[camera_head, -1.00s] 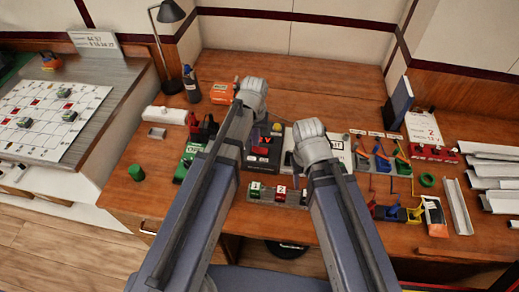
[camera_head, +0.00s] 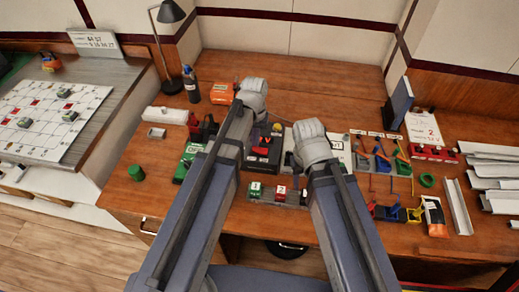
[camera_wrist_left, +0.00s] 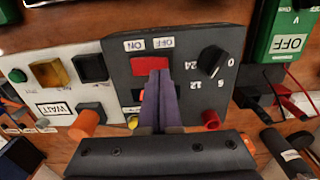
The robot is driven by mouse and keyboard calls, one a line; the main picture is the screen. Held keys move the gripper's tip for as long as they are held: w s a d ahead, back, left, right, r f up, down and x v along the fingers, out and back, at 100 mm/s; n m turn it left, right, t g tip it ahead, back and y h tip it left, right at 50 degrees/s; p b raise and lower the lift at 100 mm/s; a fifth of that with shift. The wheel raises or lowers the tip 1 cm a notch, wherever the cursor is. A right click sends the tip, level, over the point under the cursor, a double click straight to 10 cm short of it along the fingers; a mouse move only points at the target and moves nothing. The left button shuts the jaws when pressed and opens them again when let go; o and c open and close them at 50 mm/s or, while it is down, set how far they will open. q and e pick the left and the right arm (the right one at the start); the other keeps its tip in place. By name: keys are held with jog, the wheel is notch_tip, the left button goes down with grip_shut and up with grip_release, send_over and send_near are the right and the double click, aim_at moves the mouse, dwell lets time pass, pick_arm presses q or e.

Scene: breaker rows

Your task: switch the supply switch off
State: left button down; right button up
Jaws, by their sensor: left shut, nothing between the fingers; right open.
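The supply switch (camera_wrist_left: 150,69) is a red rocker on a dark panel (camera_wrist_left: 190,100) in the left wrist view. Its ON and OFF labels appear upside down, ON to the left and OFF to the right. My left gripper (camera_wrist_left: 160,73) is shut and empty, its fingertips at the switch's lower edge in the picture; I cannot tell if they touch. The rocker's tilt is unclear. In the head view the panel (camera_head: 262,157) is partly behind my left arm, and the left hand (camera_head: 252,96) hides its fingers. My right gripper (camera_head: 314,148) is over the desk, fingers mostly hidden.
A knob (camera_wrist_left: 211,61) with numbers sits right of the switch. A white panel (camera_wrist_left: 58,118) with coloured buttons is to the left, a green OFF box (camera_wrist_left: 289,34) to the right. A small breaker row (camera_head: 278,194) lies in front. The back of the desk (camera_head: 310,80) is clear.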

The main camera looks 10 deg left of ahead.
pick_arm(q)
jog(key=shift+f+b, duration=1.15)
dwell(0.9)
jog(key=shift+r, duration=0.15)
notch_tip(320, 180, up, 7)
jog(key=p, duration=0.7)
